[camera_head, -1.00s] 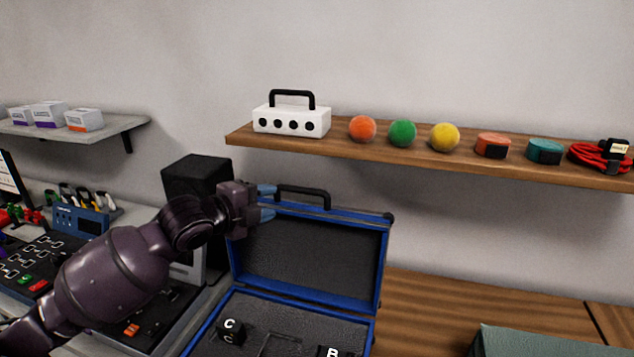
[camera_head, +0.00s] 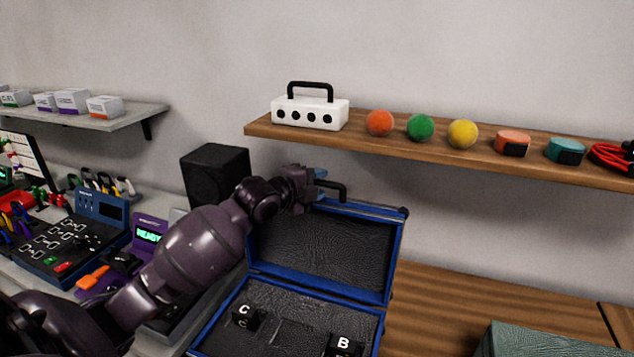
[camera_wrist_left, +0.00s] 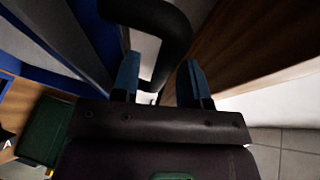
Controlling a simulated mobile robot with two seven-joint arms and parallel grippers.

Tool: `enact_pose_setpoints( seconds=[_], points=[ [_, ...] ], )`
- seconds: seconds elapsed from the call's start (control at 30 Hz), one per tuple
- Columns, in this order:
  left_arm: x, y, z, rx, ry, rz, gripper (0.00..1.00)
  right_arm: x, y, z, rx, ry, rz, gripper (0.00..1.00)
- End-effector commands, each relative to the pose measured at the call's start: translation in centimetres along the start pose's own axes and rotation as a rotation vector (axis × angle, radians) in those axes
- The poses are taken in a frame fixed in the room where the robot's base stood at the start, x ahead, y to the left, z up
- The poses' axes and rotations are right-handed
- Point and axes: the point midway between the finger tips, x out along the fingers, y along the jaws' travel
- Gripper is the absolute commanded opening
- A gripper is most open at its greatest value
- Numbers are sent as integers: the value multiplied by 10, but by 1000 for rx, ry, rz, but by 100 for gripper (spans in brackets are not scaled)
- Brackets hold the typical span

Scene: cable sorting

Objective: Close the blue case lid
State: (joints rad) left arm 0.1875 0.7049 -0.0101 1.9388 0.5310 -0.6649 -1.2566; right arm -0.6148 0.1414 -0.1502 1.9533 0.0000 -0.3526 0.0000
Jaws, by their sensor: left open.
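The blue case (camera_head: 386,318) stands open on the wooden bench, with its lid (camera_head: 330,248) raised upright at the back. A black handle (camera_head: 335,188) sits on the lid's top edge. Two black blocks, marked C (camera_head: 246,316) and B (camera_head: 343,345), lie in the case's dark base. My left gripper (camera_head: 318,182) is at the top left of the lid, close to the handle. In the left wrist view its blue fingers (camera_wrist_left: 158,80) are apart, with the black handle (camera_wrist_left: 160,25) just beyond and partly between them. Contact cannot be told. My right gripper is not in view.
A wooden shelf (camera_head: 440,155) above the case holds a white box, coloured balls and cables. A black speaker-like box (camera_head: 214,172) stands left behind my arm. A green box (camera_head: 545,340) sits at front right. Bare wooden bench (camera_head: 450,305) lies right of the case.

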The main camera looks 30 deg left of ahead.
Motion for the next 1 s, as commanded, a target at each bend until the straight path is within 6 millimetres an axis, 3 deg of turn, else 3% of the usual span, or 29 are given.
enact_pose_setpoints(
  seconds=[0.27,0.53,1.0],
  points=[
    [1,0,0,0,0,0,41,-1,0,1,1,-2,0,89],
    [1,0,0,0,0,0,1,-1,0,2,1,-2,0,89],
    [4,0,1,5,0,-13,0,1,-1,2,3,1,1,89]
  ],
)
